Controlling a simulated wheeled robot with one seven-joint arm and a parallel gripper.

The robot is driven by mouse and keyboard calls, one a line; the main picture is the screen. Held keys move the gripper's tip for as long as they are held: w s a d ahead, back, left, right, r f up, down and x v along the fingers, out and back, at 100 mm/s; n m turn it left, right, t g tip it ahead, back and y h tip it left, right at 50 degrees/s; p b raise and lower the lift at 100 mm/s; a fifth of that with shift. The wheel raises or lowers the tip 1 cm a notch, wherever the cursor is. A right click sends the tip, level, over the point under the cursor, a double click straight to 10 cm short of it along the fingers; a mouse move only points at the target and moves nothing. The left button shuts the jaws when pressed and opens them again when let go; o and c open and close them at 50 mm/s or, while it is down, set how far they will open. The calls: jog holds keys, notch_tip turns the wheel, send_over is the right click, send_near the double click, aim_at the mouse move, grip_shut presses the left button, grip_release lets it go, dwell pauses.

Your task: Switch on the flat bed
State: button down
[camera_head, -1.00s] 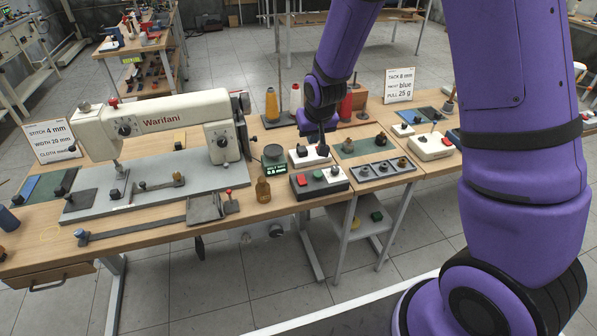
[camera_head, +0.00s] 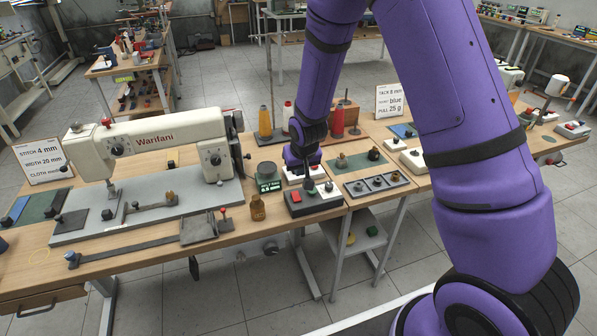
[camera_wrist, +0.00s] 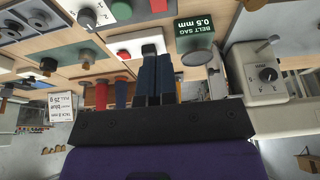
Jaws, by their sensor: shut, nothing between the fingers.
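The flat bed sewing machine, marked Warifani (camera_head: 150,140), stands on a grey bed plate on the wooden bench at left. My gripper (camera_head: 308,181) is shut and empty, pointing down just behind this box. In the wrist view my gripper (camera_wrist: 152,50) overlaps a white box with a red button (camera_wrist: 124,55). Contact cannot be told.
A round dial with a green "belt sag 0.5 mm" display (camera_head: 268,185) stands left of my gripper. Thread cones (camera_head: 265,122) stand behind. A grey tray with several knobs (camera_head: 377,184) lies to the right.

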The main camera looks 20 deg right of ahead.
aim_at(296, 197)
jog(key=x, duration=1.2)
jog(key=shift+w+f+g, duration=0.15)
jog(key=shift+f+g, duration=0.15)
jog(key=shift+g, duration=0.4)
jog(key=shift+s+f, duration=0.1)
jog(key=shift+s, duration=1)
